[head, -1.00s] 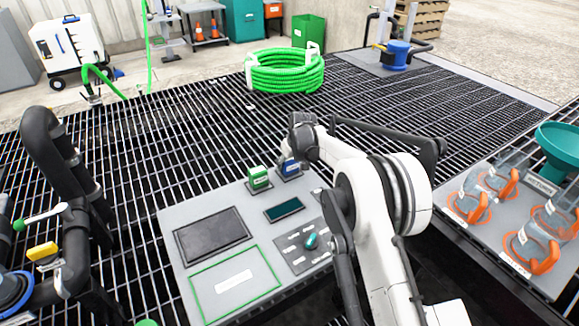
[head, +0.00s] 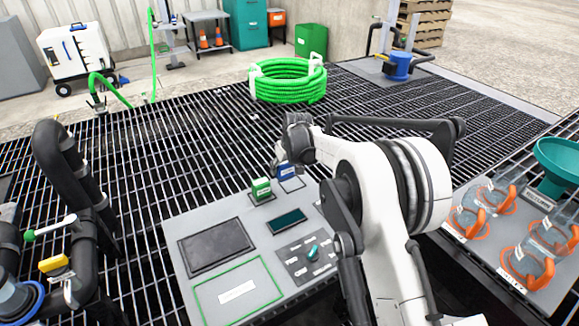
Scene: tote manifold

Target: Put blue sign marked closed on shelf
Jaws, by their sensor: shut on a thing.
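The blue sign (head: 286,170) is at the far edge of the grey panel, right of a green sign (head: 261,189). It has a pale label strip, but the lettering is too small to read. My gripper (head: 287,159) is shut on the blue sign from above, largely hidden by my own wrist. The sign is just above and left of its pale-outlined square slot (head: 292,185), which now shows bare. A grey shelf stand (head: 208,18) is at the back, with orange cones on its lower level.
The panel (head: 180,225) also holds a dark screen, a green-framed area and a knob. Black pipes (head: 60,150) stand at left. A green hose coil (head: 288,82) lies on the open floor grating. Orange-handled jars (head: 468,222) stand at right.

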